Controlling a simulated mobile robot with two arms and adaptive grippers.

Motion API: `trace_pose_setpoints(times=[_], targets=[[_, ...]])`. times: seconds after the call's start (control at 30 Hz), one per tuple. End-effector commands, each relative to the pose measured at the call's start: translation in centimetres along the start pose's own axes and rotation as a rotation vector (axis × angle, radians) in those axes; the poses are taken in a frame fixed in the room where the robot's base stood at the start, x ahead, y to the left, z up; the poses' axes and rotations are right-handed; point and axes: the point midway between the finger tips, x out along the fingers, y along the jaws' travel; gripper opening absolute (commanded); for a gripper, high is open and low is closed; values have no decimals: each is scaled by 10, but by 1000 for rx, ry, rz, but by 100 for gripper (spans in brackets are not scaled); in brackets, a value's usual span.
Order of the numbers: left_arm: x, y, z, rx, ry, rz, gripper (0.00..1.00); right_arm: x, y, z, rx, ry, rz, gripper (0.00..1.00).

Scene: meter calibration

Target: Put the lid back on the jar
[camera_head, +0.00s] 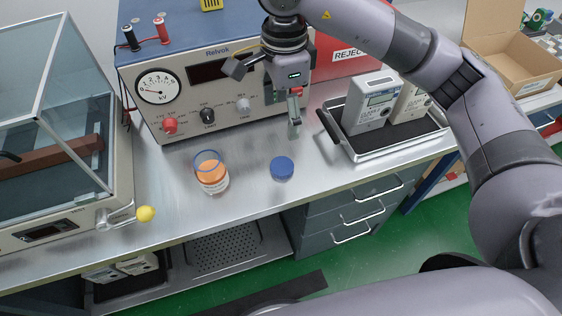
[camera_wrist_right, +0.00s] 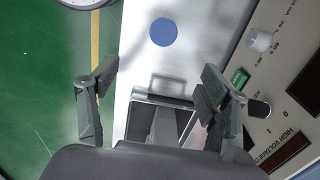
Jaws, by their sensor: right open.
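The open glass jar (camera_head: 212,183) with orange contents and a white label stands upright on the metal bench in the head view. The round blue lid (camera_head: 282,169) lies flat on the bench to the right of the jar, apart from it. The lid also shows near the top of the right wrist view (camera_wrist_right: 163,32). My right gripper (camera_head: 265,100) is open and empty, above the bench in front of the high-voltage unit and behind the lid. Its spread fingers show in the right wrist view (camera_wrist_right: 160,104). The jar is not visible there. My left gripper is not in view.
The high-voltage unit (camera_head: 190,75) stands behind. A tray (camera_head: 398,140) with grey meters is at right, near a red reject bin (camera_head: 340,75) and a cardboard box (camera_head: 510,70). A glass-sided case (camera_head: 60,130) with a yellow knob (camera_head: 146,213) is at left. Bench around the lid is clear.

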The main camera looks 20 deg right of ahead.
Motion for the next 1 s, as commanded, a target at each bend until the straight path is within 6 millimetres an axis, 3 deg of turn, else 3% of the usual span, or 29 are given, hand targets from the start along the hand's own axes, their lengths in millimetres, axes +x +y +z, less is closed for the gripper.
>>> trace_pose_setpoints(times=[0.17, 0.5, 0.63, 0.8, 1.0], targets=[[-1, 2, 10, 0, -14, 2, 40, 17, 1, 0, 0, -1, 5, 71], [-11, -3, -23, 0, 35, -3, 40, 88, 1, 0, 1, 0, 6, 71], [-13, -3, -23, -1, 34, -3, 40, 110, 0, 1, 0, -2, 4, 71], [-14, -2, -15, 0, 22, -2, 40, 122, 0, 1, -1, -2, 1, 71], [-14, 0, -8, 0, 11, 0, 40, 122, 0, 1, -1, -2, 0, 71]])
